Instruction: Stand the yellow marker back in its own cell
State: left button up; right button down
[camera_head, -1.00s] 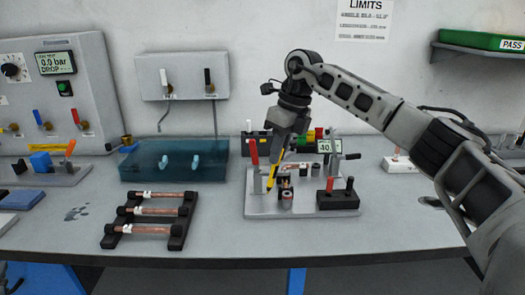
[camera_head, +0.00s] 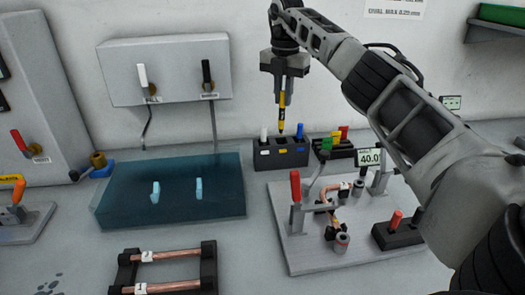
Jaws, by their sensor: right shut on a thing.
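The yellow marker (camera_head: 282,112), yellow with dark bands, hangs nearly upright in my right gripper (camera_head: 284,88), which is shut on its upper part. Its lower tip is over the middle of the black marker holder (camera_head: 280,158), by the back wall. A white marker (camera_head: 263,135) stands in the holder's left cell and a blue marker (camera_head: 300,131) in its right cell. The middle cell between them looks empty. The tip looks just above the holder, but I cannot tell the exact gap. My left gripper is not in view.
Right of the holder is a black rack (camera_head: 335,148) with green, yellow and red pieces. In front stands a grey fixture plate (camera_head: 305,256) with a red-handled clamp (camera_head: 295,187). A blue translucent tank (camera_head: 170,193) is at left, a tube rack (camera_head: 208,268) in front.

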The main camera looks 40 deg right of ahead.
aim_at(283, 128)
jog(key=shift+w+d, duration=0.1)
jog(key=shift+s+r, duration=0.1)
jog(key=shift+s, duration=0.15)
jog(key=shift+f, duration=0.25)
notch_tip(283, 128, down, 9)
jog(key=shift+f+p, duration=0.1)
jog(key=shift+p, duration=0.45)
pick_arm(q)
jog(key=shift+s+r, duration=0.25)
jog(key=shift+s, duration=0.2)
pick_arm(e)
jog(key=c, duration=1.4)
grip_release()
jog(key=shift+f, duration=0.1)
jog(key=shift+c, duration=0.2)
